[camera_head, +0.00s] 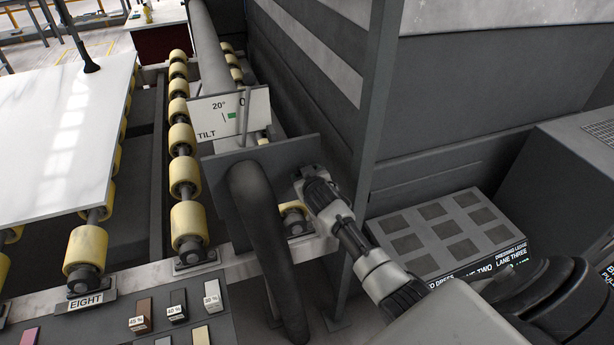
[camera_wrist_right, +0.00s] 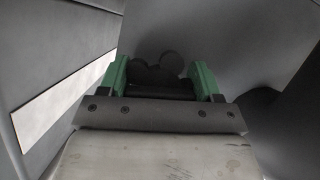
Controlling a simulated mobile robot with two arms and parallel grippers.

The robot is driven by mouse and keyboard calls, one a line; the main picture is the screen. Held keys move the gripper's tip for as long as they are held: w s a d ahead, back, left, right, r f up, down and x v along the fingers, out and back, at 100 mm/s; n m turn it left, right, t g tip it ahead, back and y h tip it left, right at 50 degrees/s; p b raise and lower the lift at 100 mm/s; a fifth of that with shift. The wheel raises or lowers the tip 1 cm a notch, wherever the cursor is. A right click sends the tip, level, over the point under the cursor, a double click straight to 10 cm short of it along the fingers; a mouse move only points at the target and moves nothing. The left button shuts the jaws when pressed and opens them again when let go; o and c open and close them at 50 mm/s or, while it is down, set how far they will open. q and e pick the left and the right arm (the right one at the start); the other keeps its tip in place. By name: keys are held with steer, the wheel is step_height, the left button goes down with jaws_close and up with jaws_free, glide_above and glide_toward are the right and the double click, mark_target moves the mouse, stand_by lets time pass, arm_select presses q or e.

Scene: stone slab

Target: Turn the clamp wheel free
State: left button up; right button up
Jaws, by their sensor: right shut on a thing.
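The clamp wheel (camera_wrist_right: 158,76) shows in the right wrist view as a dark, lobed knob between two green fingers. My right gripper (camera_wrist_right: 160,84) is shut on it, with one finger on each side. In the head view my right arm reaches in from the lower right, and the right gripper (camera_head: 308,180) is at the right edge of a dark plate (camera_head: 262,160). I cannot make out the wheel in the head view. A tilt scale (camera_head: 230,115) marked "20°", "0" and "TILT", with a small green mark, stands behind the plate. My left gripper is not in view.
A thick dark curved tube (camera_head: 262,230) stands in front of the plate. A grey upright post (camera_head: 375,110) stands close to my right gripper. A block with dark square pads (camera_head: 435,230) is at the right.

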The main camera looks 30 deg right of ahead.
steer(key=o, duration=0.9)
steer(key=b+v, duration=0.1)
steer(key=v, duration=1)
steer(key=shift+f, duration=0.1)
steer(key=shift+f, duration=0.15)
steer(key=s+a+f+n+g+y+b, duration=0.15)
steer(key=s+f, duration=0.25)
steer(key=f, duration=0.7)
steer(key=s+a+f+g+y, duration=0.15)
steer(key=s+f, duration=0.35)
steer(key=f, duration=0.6)
steer(key=s+a+f+n+g+b, duration=0.1)
steer(key=s+a+f+g, duration=0.25)
steer(key=f, duration=0.65)
steer(key=s+a+f+g+b, duration=0.1)
steer(key=s+f, duration=0.5)
steer(key=s, duration=0.5)
steer(key=s+a+f+g+y, duration=0.1)
steer(key=s+a+f+g, duration=0.1)
steer(key=s+f, duration=0.5)
steer(key=s+a+f+n+g+b, duration=0.1)
steer(key=s+f, duration=0.5)
steer(key=s, duration=0.9)
steer(key=shift+s+a+f+g+b, duration=0.15)
steer(key=shift+s+a+g+b, duration=0.2)
steer(key=shift+a+g, duration=0.25)
